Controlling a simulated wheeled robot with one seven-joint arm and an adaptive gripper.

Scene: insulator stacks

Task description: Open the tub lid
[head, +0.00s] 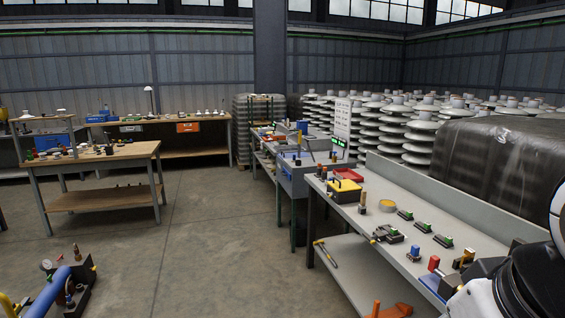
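A low round tub with a yellow top (387,206) stands on the grey workbench (408,231) at the right in the head view. It is small in the picture, and I cannot tell whether its yellow top is a lid or its contents. White and black links of my arm fill the lower right corner. My gripper cannot be made out in this view, so its fingers and anything in them are hidden from me.
A yellow-and-black box (344,190) and a red tray (348,174) stand farther back on the bench. Several small green-and-black parts lie right of the tub. A hammer (325,253) lies on the lower shelf. The floor (215,235) left of the bench is open.

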